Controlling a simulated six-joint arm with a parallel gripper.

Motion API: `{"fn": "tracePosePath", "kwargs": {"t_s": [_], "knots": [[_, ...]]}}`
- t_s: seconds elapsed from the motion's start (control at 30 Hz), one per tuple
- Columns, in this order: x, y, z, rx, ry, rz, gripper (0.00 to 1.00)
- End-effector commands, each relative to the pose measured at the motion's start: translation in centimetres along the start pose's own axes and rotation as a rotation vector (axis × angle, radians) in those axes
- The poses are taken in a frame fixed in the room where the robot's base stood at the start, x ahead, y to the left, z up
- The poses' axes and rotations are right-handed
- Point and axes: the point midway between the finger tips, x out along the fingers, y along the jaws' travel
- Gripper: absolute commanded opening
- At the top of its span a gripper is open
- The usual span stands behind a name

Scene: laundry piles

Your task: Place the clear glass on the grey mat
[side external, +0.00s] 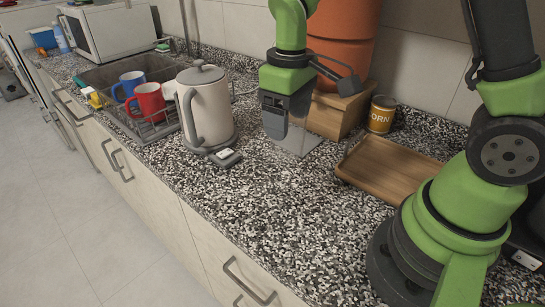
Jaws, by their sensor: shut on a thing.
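My gripper (284,133) points down over the counter, right of the kettle. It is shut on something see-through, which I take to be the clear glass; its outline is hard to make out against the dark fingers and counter. A flat pale grey patch, seemingly the grey mat (303,145), lies on the counter just behind and right of the fingertips. The gripper covers part of it. I cannot tell whether the glass touches the mat.
A beige kettle (206,100) stands left of my gripper, with a small grey item (225,158) at its foot. A rack holds red (149,100) and blue (128,82) mugs. A wooden box (337,112), corn can (381,115) and wooden tray (392,171) stand right. The front counter is clear.

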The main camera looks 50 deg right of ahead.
Motion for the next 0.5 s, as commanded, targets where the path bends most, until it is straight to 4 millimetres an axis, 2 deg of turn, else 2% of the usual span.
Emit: {"fn": "tracePosePath", "kwargs": {"t_s": [0.13,0.5], "knots": [[-0.72,1.17,0.92,0.149,0.000,0.000,0.43],[-0.69,1.19,0.95,0.158,-0.001,0.000,0.43]]}}
